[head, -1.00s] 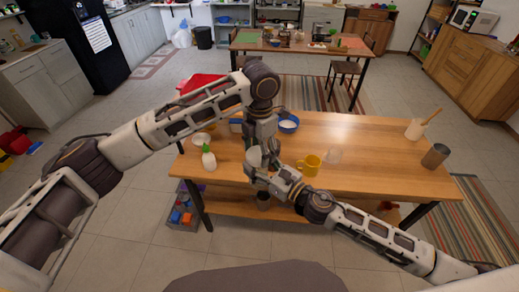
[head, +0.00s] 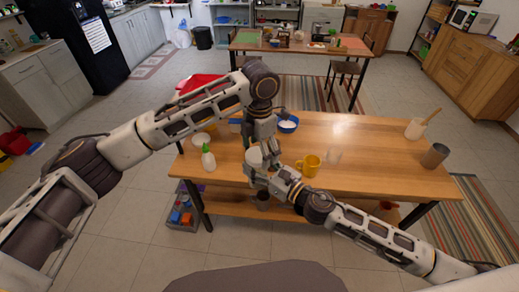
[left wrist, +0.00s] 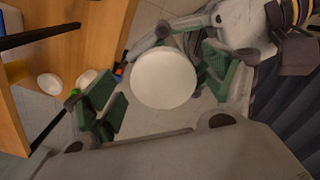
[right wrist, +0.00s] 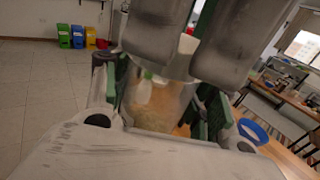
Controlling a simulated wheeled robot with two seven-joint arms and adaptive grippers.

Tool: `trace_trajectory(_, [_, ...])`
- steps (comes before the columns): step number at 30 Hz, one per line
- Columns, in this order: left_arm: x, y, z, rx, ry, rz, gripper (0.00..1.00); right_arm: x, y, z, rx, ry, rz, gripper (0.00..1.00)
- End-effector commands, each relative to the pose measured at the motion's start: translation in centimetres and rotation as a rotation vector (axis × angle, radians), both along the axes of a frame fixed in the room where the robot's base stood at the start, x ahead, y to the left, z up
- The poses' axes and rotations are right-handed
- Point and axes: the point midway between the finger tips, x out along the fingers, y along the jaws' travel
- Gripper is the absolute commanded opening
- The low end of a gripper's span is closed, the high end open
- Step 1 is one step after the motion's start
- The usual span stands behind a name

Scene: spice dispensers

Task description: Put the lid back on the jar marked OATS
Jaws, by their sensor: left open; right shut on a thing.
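A clear jar with pale tan contents (right wrist: 155,103) is between the fingers of my right gripper (right wrist: 160,105), which is shut on it. No marking on the jar is readable. A round white lid (left wrist: 163,78) shows from above in the left wrist view, between the spread green fingers of my left gripper (left wrist: 160,88). My left gripper is open, with gaps between its fingers and the lid. In the head view the white piece (head: 254,156) sits between both grippers in front of the table. Whether the lid is fully seated on the jar cannot be told.
The wooden table (head: 370,150) bears a yellow mug (head: 308,166), a clear glass (head: 333,155), a green-topped bottle (head: 208,158), a blue bowl (head: 287,124), a dark canister (head: 435,155) and a white utensil pot (head: 415,129). The table's right part is mostly clear.

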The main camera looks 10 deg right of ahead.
Motion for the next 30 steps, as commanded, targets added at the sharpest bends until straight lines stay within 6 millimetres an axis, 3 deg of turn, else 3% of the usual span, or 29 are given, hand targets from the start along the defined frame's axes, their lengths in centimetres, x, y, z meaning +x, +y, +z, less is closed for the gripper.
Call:
trace_trajectory(18, [0.0, 0.0, 4.4, 0.000, 0.000, 0.000, 0.85, 0.1, 0.0, 0.1, 0.001, -0.002, -0.001, 0.00])
trace_trajectory(30, [0.0, 0.0, 4.6, 0.000, -0.001, -0.001, 0.81, 0.1, 0.0, 0.1, 0.001, -0.002, -0.001, 0.00])
